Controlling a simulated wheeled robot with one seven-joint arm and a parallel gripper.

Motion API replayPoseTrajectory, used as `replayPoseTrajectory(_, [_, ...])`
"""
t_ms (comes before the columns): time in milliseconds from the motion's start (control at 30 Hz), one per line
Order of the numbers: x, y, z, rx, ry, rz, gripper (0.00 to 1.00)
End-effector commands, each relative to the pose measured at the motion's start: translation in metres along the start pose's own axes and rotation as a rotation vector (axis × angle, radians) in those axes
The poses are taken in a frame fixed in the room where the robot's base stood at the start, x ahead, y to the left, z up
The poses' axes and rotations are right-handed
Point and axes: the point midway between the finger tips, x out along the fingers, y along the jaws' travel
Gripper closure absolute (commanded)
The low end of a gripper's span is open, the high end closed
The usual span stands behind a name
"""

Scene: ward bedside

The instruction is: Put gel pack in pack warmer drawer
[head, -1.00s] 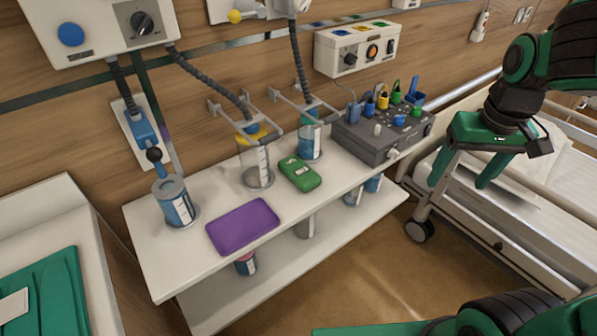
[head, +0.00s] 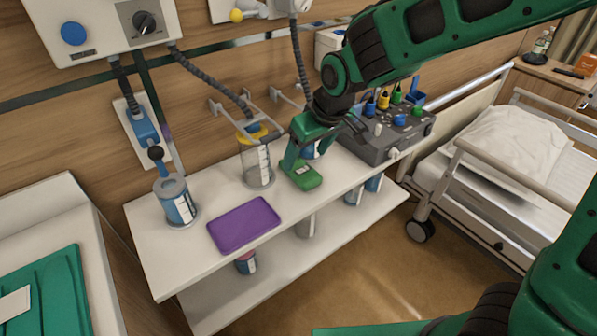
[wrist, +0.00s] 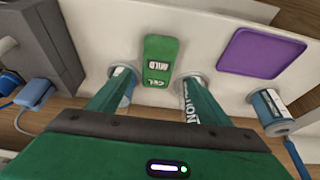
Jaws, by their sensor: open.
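A green gel pack (head: 304,179) lies on the white shelf top, beside a clear canister. In the wrist view the gel pack (wrist: 158,62) shows a printed label reading GEL and MILD. My gripper (head: 307,153) is over the shelf at the pack, with its near finger in front of the pack's left part. In the wrist view my gripper (wrist: 158,82) is open, with the pack ahead between the two finger lines. Nothing is held. I cannot make out a pack warmer drawer for sure in these views.
A purple flat pad (head: 243,225) lies on the shelf top (head: 150,245). A clear canister (head: 257,168) and a blue-labelled canister (head: 176,203) stand close by. A grey device (head: 385,140) with coloured plugs stands to the right. A bed (head: 510,150) is further right.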

Motion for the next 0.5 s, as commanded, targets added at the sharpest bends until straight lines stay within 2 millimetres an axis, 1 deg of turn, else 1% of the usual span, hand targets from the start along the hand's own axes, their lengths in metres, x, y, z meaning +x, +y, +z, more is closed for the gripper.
replayPoseTrajectory(33, [0.007, 0.0, 0.001, 0.0, -0.003, 0.0, 0.28])
replayPoseTrajectory(100, [0.013, 0.001, 0.001, 0.001, -0.002, 0.0, 0.28])
replayPoseTrajectory(333, [0.026, 0.002, 0.002, 0.002, -0.002, 0.0, 0.28])
replayPoseTrajectory(500, [0.049, 0.004, 0.004, 0.002, -0.005, 0.001, 0.28])
